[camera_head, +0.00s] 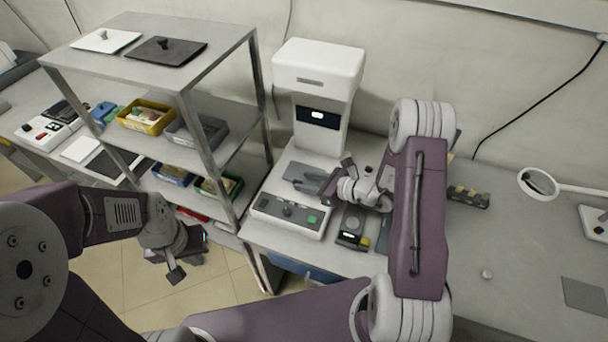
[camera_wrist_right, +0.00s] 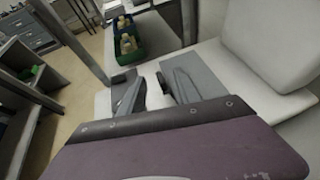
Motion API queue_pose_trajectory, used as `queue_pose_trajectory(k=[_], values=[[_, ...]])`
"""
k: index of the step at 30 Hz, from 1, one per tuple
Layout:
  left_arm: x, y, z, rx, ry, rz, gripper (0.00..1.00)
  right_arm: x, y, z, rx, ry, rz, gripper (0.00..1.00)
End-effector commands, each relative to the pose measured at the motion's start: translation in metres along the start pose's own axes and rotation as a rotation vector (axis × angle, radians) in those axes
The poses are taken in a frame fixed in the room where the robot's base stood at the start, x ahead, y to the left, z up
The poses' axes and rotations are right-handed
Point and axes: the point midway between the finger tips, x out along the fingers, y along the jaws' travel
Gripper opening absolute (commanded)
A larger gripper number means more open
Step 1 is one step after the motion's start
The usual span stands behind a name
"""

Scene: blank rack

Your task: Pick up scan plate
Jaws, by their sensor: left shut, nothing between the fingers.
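A grey plate (camera_head: 304,180) lies on the bed of the white scanner-like machine (camera_head: 318,70); which plate is the scan plate is not marked. My right gripper (camera_head: 335,180) is over the right side of this plate. In the right wrist view, its two fingers (camera_wrist_right: 156,90) stand apart at the grey plate (camera_wrist_right: 203,72). A small dark piece shows beside the right finger; I cannot tell whether it is the plate's handle. My left gripper (camera_head: 175,274) is shut and empty, low over the floor in front of the rack.
The metal rack (camera_head: 215,62) holds a white plate (camera_head: 106,40) and a dark plate (camera_head: 166,51) with knobs on top, with a yellow bin (camera_head: 146,116) below. A small black device (camera_head: 352,226) stands by the machine. A magnifier lamp (camera_head: 538,181) is at right. The right bench is mostly clear.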

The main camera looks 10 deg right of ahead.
Motion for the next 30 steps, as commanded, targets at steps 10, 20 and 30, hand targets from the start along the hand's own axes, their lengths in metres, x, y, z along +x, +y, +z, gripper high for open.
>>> queue_pose_trajectory(k=[10,20,30], values=[[-0.004,0.0,-0.001,0.0,0.0,0.0,0.0,0.029,0.001,0.0,0.0,0.0,0.0,0.39],[-0.004,0.0,-0.001,0.0,0.0,0.0,0.0,0.029,0.001,0.0,0.0,0.0,-0.001,0.0],[-0.004,0.0,-0.001,0.0,0.0,0.0,0.0,0.028,0.0,-0.002,0.003,0.003,-0.004,0.0]])
